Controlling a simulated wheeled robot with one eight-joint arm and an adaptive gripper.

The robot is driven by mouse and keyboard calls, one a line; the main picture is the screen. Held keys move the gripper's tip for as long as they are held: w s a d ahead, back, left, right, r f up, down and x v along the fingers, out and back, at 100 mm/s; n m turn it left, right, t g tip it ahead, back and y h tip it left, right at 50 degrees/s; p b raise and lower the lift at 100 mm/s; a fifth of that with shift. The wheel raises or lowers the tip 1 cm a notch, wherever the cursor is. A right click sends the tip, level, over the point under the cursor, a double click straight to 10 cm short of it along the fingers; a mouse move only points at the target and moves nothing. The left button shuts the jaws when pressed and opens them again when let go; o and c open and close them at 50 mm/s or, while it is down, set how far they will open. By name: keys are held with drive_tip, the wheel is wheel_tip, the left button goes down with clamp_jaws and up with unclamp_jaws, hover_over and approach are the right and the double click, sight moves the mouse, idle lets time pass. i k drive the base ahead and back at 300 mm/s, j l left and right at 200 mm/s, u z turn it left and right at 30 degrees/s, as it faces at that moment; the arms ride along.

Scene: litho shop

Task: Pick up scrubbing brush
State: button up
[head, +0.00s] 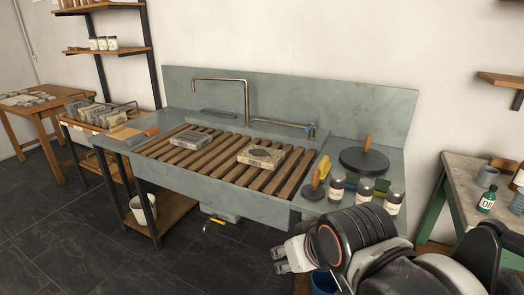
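No scrubbing brush can be told for certain at this size. On the sink unit's right ledge, a yellow piece (323,168) lies beside a small wooden-handled tool with a dark round base (313,188); either could be a brush, and bristles cannot be made out. At the ledge's left end lie a brown block (126,132) and a small orange-red piece (152,131). My gripper (277,260) is at the lower middle, in front of the sink unit and apart from these things. Its two pale fingers point left with a gap between them, and nothing shows in it.
The grey sink unit (250,207) carries wooden slats with two stone blocks (261,156) (190,139). Several labelled bottles (364,189) and a dark disc with a wooden handle (363,160) stand right. A green-legged table (452,182) is far right. Open floor lies front left.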

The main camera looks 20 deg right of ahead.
sight(323, 167)
drive_tip(key=i+z, duration=0.1)
drive_tip(key=z, duration=0.35)
drive_tip(key=i+z, duration=0.15)
drive_tip(key=z, duration=0.35)
drive_tip(key=i+j+z, duration=0.25)
drive_tip(key=i+j, duration=0.35)
drive_tip(key=i+j+z, duration=0.3)
drive_tip(key=i+j, duration=0.25)
drive_tip(key=j, duration=0.15)
